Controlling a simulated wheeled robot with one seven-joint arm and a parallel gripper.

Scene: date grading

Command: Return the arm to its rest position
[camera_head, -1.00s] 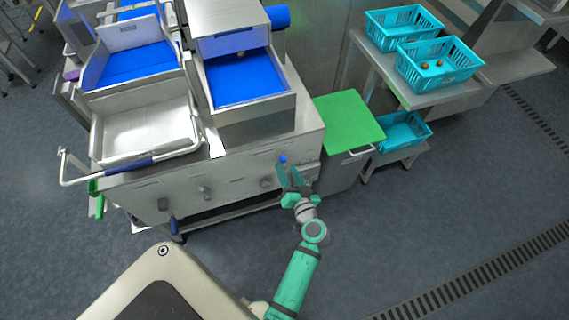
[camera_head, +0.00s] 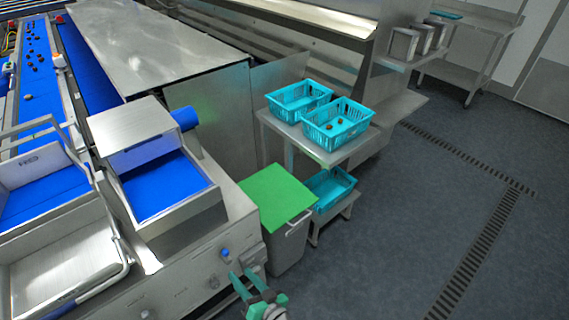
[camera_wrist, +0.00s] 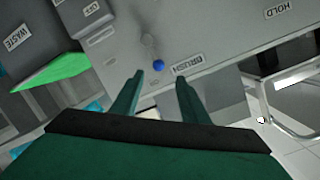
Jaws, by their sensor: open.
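My gripper (camera_head: 247,284) is at the bottom of the head view, in front of the steel machine's front panel (camera_head: 190,284). Its green fingers are apart with nothing between them. In the wrist view my gripper (camera_wrist: 158,88) also shows open and empty. A blue knob (camera_wrist: 158,65) on the panel is just beyond the fingertips, beside a label reading BRUSH (camera_wrist: 188,65). The same blue knob (camera_head: 226,252) shows in the head view, apart from the fingers. Most of my arm is out of the head view.
A green-topped bin (camera_head: 277,196) stands right of the machine. A steel table (camera_head: 276,124) bears two turquoise crates, one (camera_head: 312,132) holding a few dates. Another turquoise crate (camera_head: 322,205) is on a low stand. Open floor (camera_head: 400,220) lies to the right.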

